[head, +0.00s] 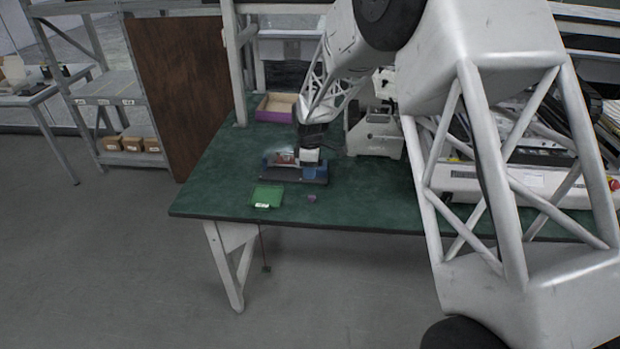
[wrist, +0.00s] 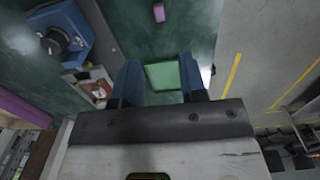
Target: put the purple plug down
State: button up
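The small purple plug (head: 311,198) lies on the green table near its front edge. In the wrist view it shows as a small purple block (wrist: 158,12) at the top, beyond my fingertips and apart from them. My gripper (head: 301,158) is over the dark-based fixture, behind the plug in the head view. In the wrist view the two blue fingers of my gripper (wrist: 162,80) stand apart with nothing visibly held. A green box (head: 267,196) lies on the table left of the plug; in the wrist view its green surface (wrist: 163,75) shows between the fingers.
A purple-walled tray (head: 276,117) sits behind. A white machine (head: 375,138) stands to the right.

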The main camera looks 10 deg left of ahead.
jog(key=shift+r, duration=0.55)
jog(key=shift+d, duration=0.1)
dwell(0.4)
jog(key=s+d+r+m+t, duration=0.1)
jog(key=s+d+r+m, duration=0.8)
jog(key=s+d+r, duration=0.95)
jog(key=s+d+r+m, duration=0.1)
jog(key=s+d+m, duration=0.1)
jog(key=s, duration=0.7)
jog(key=s+d+r+m+t, duration=0.1)
jog(key=s+d+m, duration=0.2)
jog(key=s, duration=0.7)
jog(key=s+d+r+m, duration=0.1)
jog(key=s+d+m, duration=0.2)
jog(key=s, duration=0.7)
jog(key=shift+d+r+m+t, duration=0.15)
jog(key=shift+r+m+t, duration=0.15)
jog(key=shift+m, duration=0.3)
